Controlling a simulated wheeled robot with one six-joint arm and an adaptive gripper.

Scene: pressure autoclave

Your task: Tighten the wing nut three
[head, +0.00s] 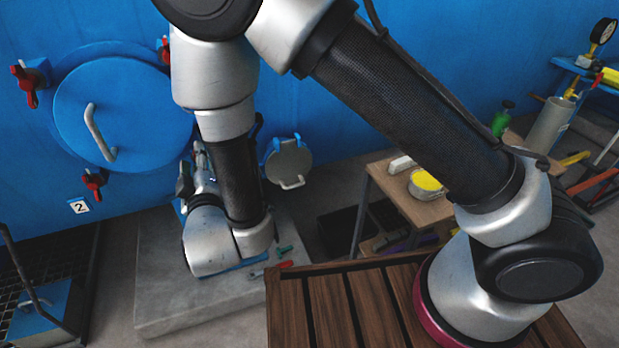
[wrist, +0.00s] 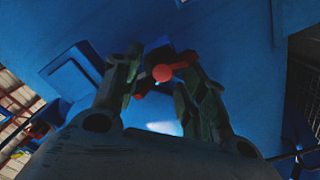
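A red wing nut (wrist: 163,73) shows between my fingertips in the wrist view, with one wing toward each finger. My gripper (wrist: 161,70) is open, its two fingers apart on either side of this nut; firm contact cannot be made out. In the head view my gripper (head: 197,165) is at the right edge of the round blue door (head: 130,110), and my arm hides the nut there. Other red wing nuts sit at the door's left (head: 25,86), bottom (head: 95,183) and top right (head: 165,50). No label with a three shows.
A label "2" (head: 78,206) is below the door. A small round hatch (head: 290,160) is right of my forearm. A grey slab (head: 160,270) lies below, with small tools on it. A wooden table (head: 420,205) with a yellow-topped tin stands right.

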